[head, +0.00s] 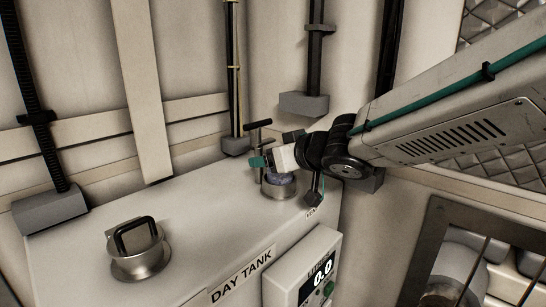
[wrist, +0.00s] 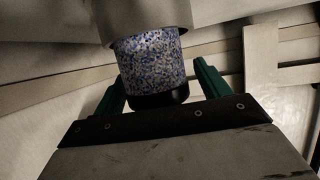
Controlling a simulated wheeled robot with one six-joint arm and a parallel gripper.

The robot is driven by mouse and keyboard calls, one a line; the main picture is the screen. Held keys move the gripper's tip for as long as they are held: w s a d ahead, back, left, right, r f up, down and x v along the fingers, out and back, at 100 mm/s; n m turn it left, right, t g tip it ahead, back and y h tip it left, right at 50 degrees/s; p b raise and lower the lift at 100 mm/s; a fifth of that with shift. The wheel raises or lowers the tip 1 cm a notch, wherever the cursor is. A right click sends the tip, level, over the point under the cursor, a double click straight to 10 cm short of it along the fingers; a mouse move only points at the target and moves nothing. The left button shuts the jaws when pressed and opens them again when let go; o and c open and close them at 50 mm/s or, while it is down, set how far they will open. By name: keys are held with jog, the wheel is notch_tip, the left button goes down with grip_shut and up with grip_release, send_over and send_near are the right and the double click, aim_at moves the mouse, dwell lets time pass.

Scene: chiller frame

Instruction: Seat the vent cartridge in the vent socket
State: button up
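The vent cartridge (wrist: 150,62) is a blue-and-white speckled cylinder with a black end. In the wrist view its far end meets a grey metal collar, the vent socket (wrist: 150,14). In the head view the speckled part (head: 281,178) shows just above the round metal socket (head: 278,191) on the tank top. How deep it sits is hidden. My gripper (wrist: 158,90) has its green fingers on either side of the cartridge near the black end, with a clear gap on the right and a narrow one on the left. In the head view my gripper (head: 265,160) is over the socket.
The day tank top (head: 200,215) is mostly clear. A metal cap with a black handle (head: 138,248) stands at its left. A T-handle (head: 257,130) rises behind my gripper. A display box (head: 302,275) is on the front, and pipes run up the wall.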

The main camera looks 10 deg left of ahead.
jog(key=v, duration=1.2)
jog(key=shift+r, duration=0.1)
jog(key=d+f+m+h, duration=0.25)
jog(key=d+h, duration=0.35)
jog(key=d, duration=0.4)
jog(key=d+f+m+h, duration=0.2)
jog(key=d+f+h, duration=0.25)
jog(key=d, duration=0.55)
jog(key=s+d+f+m+g, duration=0.2)
jog(key=s+d+g, duration=0.2)
jog(key=s, duration=0.7)
jog(key=s+d+f+m+g, duration=0.3)
jog(key=s+d+g, duration=0.1)
jog(key=s, duration=0.6)
jog(key=shift+s+d+f, duration=0.2)
jog(key=shift+s+d, duration=0.2)
jog(key=shift+d, duration=0.3)
